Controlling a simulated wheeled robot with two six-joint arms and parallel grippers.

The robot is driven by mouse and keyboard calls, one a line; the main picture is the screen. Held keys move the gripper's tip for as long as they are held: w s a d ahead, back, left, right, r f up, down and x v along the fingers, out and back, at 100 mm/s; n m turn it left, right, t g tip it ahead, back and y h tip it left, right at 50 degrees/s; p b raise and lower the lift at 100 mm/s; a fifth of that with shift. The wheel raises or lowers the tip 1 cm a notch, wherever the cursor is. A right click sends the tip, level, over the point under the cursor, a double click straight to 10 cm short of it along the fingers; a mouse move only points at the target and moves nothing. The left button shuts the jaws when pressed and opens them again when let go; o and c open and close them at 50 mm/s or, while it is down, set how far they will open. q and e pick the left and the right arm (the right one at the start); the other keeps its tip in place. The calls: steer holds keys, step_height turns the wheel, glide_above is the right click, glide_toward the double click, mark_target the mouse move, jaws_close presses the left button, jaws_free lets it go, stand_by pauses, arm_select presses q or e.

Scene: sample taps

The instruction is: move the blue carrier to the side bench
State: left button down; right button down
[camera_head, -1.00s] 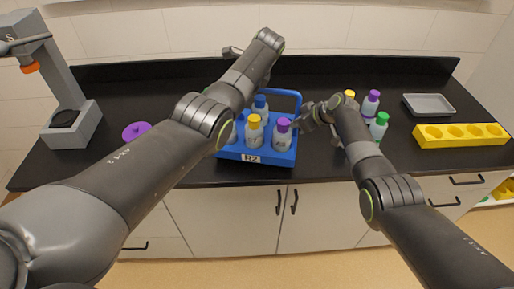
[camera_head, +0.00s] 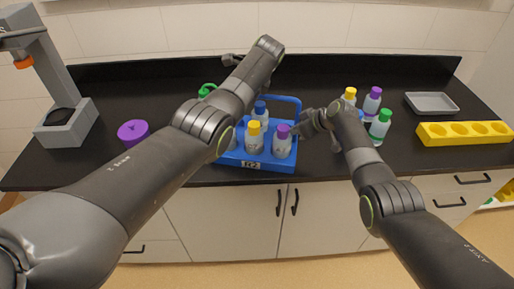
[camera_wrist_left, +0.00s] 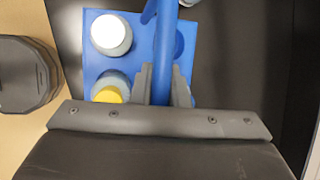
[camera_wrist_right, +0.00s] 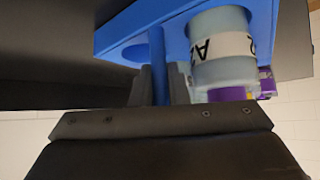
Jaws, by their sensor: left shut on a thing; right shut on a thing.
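The blue carrier (camera_head: 264,161) is at the front of the black bench, with a label on its front. My left gripper (camera_wrist_left: 162,85) is shut on a blue bar of the carrier in the left wrist view; my left arm hides this in the head view. My right gripper (camera_wrist_right: 160,88) is shut on another blue bar in the right wrist view, at the carrier's right side. I cannot tell whether the carrier touches the bench.
Yellow-cap (camera_head: 349,97), purple-cap (camera_head: 372,104) and green-cap (camera_head: 379,128) bottles stand right of my right gripper. A grey tray (camera_head: 432,104) and yellow rack (camera_head: 463,133) lie farther right. A purple object (camera_head: 133,132) and grey stand (camera_head: 66,124) are at left.

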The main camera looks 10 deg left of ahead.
arm_select(q)
steer(key=c, duration=1.7)
jaws_free()
arm_select(e)
steer(key=c, duration=1.7)
jaws_free()
arm_select(q)
steer(key=shift+o, duration=1)
arm_select(e)
steer(key=shift+o, duration=1)
arm_select(q)
steer(key=shift+o, duration=0.5)
steer(key=shift+s, duration=0.15)
arm_select(e)
steer(key=shift+o, duration=0.5)
steer(key=shift+s+r, duration=0.1)
steer(key=shift+s, duration=0.05)
arm_select(q)
steer(key=shift+r, duration=0.1)
steer(key=shift+d+r, duration=0.15)
steer(key=shift+r, duration=0.05)
steer(key=v, duration=1.1)
steer(key=shift+r, duration=0.2)
arm_select(e)
steer(key=v, duration=1.2)
arm_select(q)
steer(key=shift+s, duration=0.1)
steer(key=shift+d, duration=0.1)
arm_select(e)
steer(key=shift+d, duration=0.1)
